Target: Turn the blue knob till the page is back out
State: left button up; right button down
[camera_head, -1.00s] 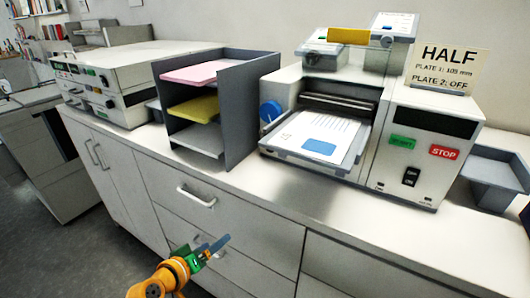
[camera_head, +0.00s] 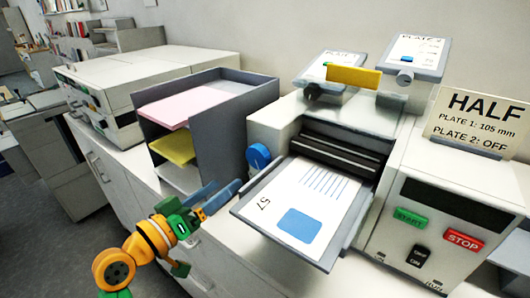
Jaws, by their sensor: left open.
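The blue knob (camera_head: 258,156) sits on the left side of the folding machine (camera_head: 275,127), beside its feed opening. A white page (camera_head: 312,200) with a blue square, blue lines and the number 57 lies on the machine's front tray (camera_head: 348,240), its far end near the dark rollers (camera_head: 343,152). My left gripper (camera_head: 222,197) is open and empty, in front of the paper rack and to the lower left of the knob, apart from it. Its fingers point up and right. My right gripper is not in view.
A grey rack (camera_head: 238,122) with pink, yellow and white paper stands left of the machine. Green start (camera_head: 410,217) and red stop (camera_head: 463,240) buttons are on the right panel. A sign (camera_head: 478,120) reads HALF, plate 1 105 mm, plate 2 off.

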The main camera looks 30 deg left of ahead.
aim_at(255, 160)
pick_arm(q)
jog(key=w, duration=0.9)
jog(key=shift+d+r, duration=0.25)
jog(key=shift+d, duration=0.1)
jog(key=shift+w+p, duration=0.35)
jog(key=shift+w, duration=0.05)
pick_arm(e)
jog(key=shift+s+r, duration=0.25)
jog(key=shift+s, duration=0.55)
pick_arm(q)
jog(key=shift+w+f, duration=0.1)
jog(key=shift+w, duration=0.05)
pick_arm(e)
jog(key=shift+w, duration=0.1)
pick_arm(q)
jog(key=c, duration=1.1)
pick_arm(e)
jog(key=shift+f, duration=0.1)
